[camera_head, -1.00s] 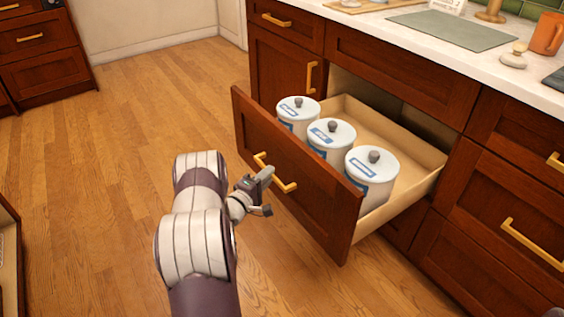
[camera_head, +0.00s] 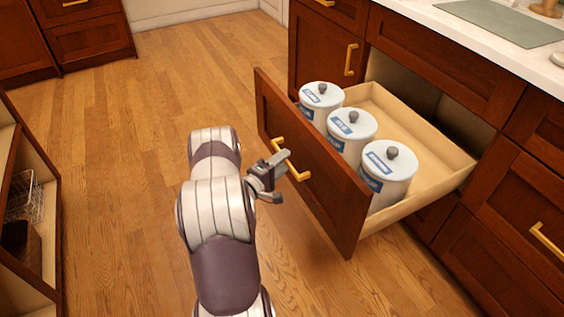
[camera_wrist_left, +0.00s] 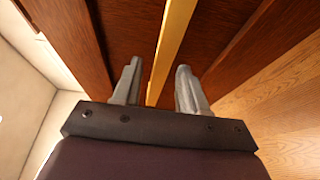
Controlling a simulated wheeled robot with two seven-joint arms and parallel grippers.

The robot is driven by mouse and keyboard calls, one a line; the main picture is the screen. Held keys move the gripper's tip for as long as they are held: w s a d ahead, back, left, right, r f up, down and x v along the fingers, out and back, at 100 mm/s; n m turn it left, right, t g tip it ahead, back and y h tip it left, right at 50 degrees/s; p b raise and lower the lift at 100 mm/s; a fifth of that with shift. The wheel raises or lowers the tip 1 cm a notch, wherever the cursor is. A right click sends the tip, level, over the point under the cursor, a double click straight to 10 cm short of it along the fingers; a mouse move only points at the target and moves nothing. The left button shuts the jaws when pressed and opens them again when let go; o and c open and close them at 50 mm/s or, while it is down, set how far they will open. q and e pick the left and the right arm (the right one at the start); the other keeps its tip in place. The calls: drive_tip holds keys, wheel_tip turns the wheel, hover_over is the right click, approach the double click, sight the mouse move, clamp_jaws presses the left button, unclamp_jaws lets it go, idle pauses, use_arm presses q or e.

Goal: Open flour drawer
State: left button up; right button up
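The drawer (camera_head: 308,160) stands pulled well out from the cabinet, its dark red-brown front facing my left arm. Three white lidded canisters with blue labels stand in it: a far one (camera_head: 320,98), a middle one (camera_head: 351,134) and a near one (camera_head: 387,172). I cannot read the labels. My left gripper (camera_head: 276,166) is at the drawer's gold bar handle (camera_head: 303,175). In the left wrist view its two fingers (camera_wrist_left: 157,84) are apart, and the handle (camera_wrist_left: 172,40) runs between them with gaps visible on both sides. My right gripper is not in view.
A pale counter (camera_head: 470,40) with a grey-green mat (camera_head: 500,22) runs above the cabinets. An open shelf unit (camera_head: 50,240) stands at the left edge.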

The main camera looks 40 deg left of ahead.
use_arm(q)
drive_tip(key=s+p, duration=0.3)
drive_tip(key=s, duration=0.9)
drive_tip(key=shift+s, duration=0.35)
